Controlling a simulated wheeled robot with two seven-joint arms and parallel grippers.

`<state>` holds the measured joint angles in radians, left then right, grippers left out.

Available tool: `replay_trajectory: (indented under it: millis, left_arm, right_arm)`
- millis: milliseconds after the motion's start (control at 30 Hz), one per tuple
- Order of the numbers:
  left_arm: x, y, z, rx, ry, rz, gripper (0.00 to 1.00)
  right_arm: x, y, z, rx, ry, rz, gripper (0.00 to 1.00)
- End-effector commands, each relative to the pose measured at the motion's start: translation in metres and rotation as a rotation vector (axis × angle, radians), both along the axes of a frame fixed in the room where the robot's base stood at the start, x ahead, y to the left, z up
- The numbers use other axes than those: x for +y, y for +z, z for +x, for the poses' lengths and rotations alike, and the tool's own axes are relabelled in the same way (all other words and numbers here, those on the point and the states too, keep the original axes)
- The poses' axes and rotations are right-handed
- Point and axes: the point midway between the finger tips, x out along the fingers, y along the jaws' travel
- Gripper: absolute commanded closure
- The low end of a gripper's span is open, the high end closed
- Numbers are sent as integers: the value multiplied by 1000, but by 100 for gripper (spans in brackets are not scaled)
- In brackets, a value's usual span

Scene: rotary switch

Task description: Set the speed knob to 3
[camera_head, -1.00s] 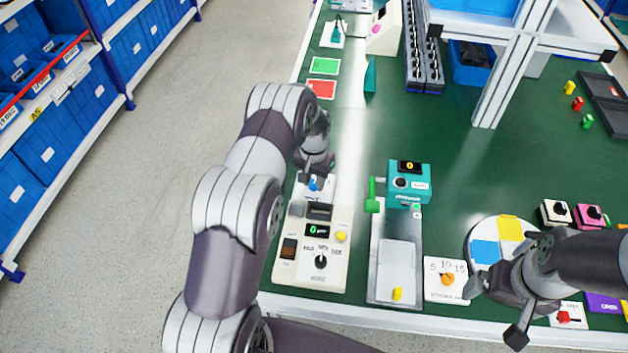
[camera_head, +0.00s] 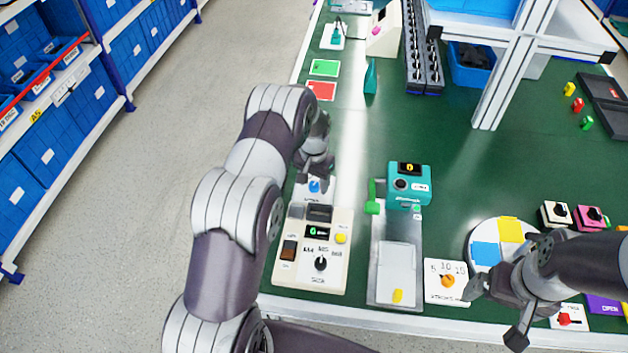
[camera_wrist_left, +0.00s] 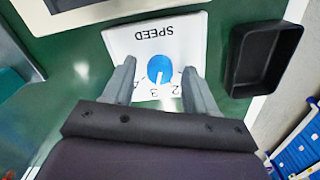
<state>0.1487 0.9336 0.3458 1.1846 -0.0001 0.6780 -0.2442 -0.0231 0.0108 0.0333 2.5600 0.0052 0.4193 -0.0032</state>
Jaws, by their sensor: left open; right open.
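The speed knob (camera_wrist_left: 161,69) is a blue round dial with a white pointer line, on a white plate (camera_wrist_left: 190,40) marked SPEED. In the left wrist view its numbers appear upside down, and the pointer is directed down, roughly at the 3. The knob also shows in the head view (camera_head: 314,186), just below my left gripper (camera_head: 316,172). In the left wrist view, my left gripper (camera_wrist_left: 158,86) is open, with one finger on each side of the knob and nothing held. Contact with the knob cannot be told. My right gripper (camera_head: 492,310) is open and empty at the lower right.
A cream scale panel (camera_head: 333,275) with a black knob stands in front of the speed plate. A teal machine (camera_head: 408,186) with a green lever is to its right. A black open bin (camera_wrist_left: 263,60) lies beside the speed plate in the wrist view.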

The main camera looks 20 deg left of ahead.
Motion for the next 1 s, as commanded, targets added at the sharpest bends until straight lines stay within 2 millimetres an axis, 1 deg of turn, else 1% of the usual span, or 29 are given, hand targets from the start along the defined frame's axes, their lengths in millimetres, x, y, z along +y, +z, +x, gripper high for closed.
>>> replay_trajectory:
  millis: [67, 133, 300, 400, 500, 600, 667, 1000]
  left_arm:
    - [0, 8, 1, -4, 0, 1, 43]
    - [0, 22, 1, -5, 0, 1, 43]
    - [0, 69, 1, -6, 0, 1, 43]
    - [0, 94, 1, -6, 0, 0, 43]
    - [0, 112, 1, -4, 0, 1, 43]
    - [0, 122, 0, -2, 0, 1, 43]
    - [0, 125, 0, -2, 0, 1, 43]
    - [0, 126, 0, -1, 0, 0, 43]
  right_arm:
    - [0, -2, 0, 0, 0, 0, 0]
    - [0, -5, 0, 0, 0, 0, 0]
    - [0, -11, 0, 0, 0, 0, 0]
    - [0, -14, 0, 0, 0, 0, 0]
    - [0, -15, 0, 0, 0, 0, 0]
    - [0, -16, 0, 0, 0, 0, 0]
    - [0, -16, 0, 0, 0, 0, 0]
    - [0, -15, 0, 0, 0, 0, 0]
